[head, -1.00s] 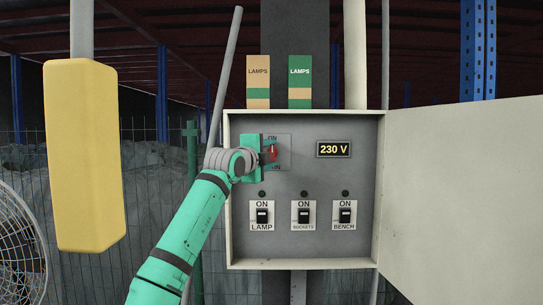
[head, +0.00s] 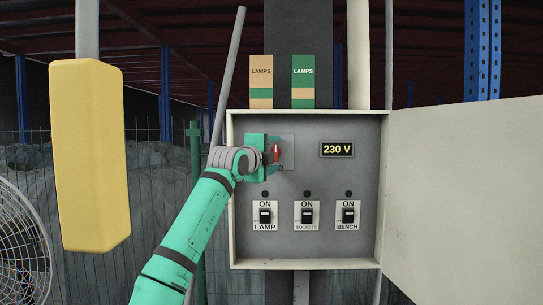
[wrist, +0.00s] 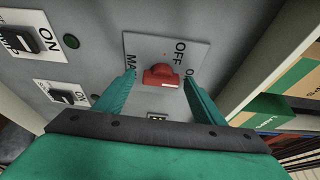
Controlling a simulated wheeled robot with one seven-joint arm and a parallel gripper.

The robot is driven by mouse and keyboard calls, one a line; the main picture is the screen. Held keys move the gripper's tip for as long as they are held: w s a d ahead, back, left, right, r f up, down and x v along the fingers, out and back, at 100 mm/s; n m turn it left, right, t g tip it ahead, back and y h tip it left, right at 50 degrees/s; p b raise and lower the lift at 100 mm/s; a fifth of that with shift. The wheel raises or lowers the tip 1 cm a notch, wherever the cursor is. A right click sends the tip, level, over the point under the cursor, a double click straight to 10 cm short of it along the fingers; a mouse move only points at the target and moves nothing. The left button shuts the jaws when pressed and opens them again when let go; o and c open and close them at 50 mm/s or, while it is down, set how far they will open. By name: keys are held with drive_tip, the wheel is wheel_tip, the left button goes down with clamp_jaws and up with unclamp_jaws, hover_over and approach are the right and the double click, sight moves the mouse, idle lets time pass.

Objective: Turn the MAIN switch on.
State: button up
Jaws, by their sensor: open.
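The MAIN switch is a red rotary handle (head: 277,153) on a grey plate (head: 288,146) at the upper left inside the open panel box. In the wrist view the red handle (wrist: 161,77) stands between the two fingers of my gripper (wrist: 160,82), with a finger on each side. My gripper (head: 268,154) is open at the plate in the head view. OFF shows on the plate in the wrist view; MAIN and ON are partly hidden by the fingers. I cannot tell whether the fingers touch the handle.
A display (head: 337,149) reads 230 V. Below are the LAMP (head: 265,215), SOCKETS (head: 307,215) and BENCH (head: 348,215) switches with dark indicators. The box door (head: 460,190) is swung open to the right. A yellow block (head: 90,155) hangs at left.

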drive_tip(key=shift+s+a, duration=0.1)
drive_tip(key=shift+s, duration=0.3)
drive_tip(key=v, duration=1)
